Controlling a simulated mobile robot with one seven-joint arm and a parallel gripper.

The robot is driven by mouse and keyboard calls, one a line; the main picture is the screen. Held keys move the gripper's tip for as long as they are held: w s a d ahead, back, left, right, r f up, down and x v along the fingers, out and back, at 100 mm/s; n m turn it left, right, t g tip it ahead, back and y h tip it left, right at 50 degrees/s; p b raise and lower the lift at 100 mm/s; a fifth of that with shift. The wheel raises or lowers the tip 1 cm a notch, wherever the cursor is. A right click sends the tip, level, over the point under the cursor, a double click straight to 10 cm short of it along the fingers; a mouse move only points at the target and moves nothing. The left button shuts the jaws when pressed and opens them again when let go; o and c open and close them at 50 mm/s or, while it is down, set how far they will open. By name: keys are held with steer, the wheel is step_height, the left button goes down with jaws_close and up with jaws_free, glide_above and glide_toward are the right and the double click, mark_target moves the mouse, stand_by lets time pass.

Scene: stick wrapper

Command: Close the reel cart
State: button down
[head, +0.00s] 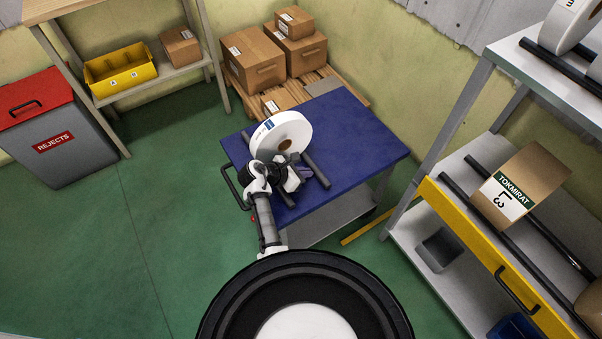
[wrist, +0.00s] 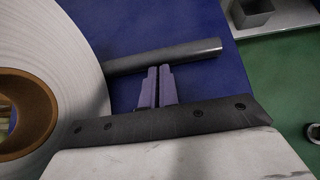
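A blue-topped cart (head: 345,138) stands ahead of me, with a black handle (head: 234,187) on its left side. A white reel (head: 296,131) with a brown core stands upright on it between dark rods; it fills the left of the wrist view (wrist: 75,60). My gripper (head: 303,174) is over the cart top, close to the reel's near side. In the wrist view its purple fingers (wrist: 158,85) are together with nothing seen between them.
A grey bin (head: 440,250) sits on the rack's lower shelf. Cartons on a pallet (head: 345,90) stand behind the cart. A grey rejects bin (head: 65,160) with a red lid and a shelf with a yellow tray (head: 120,72) are at left. Green floor (head: 165,230) is free left of the cart.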

steer(key=w+d+b, duration=0.1)
steer(key=w+d, duration=0.4)
steer(key=d, duration=0.3)
steer(key=w+d+b, duration=0.1)
steer(key=w+d, duration=0.4)
steer(key=d, duration=0.3)
steer(key=w+d, duration=0.5)
steer(key=d, duration=0.3)
steer(key=shift+w+f+b, duration=0.15)
steer(key=shift+w+b, duration=0.25)
steer(key=shift+w+d+b, duration=0.35)
steer(key=shift+w+d, duration=0.2)
steer(key=shift+d, duration=0.25)
steer(key=shift+d+r, duration=0.1)
steer(key=shift+r, duration=0.1)
steer(key=shift+w+r, duration=0.15)
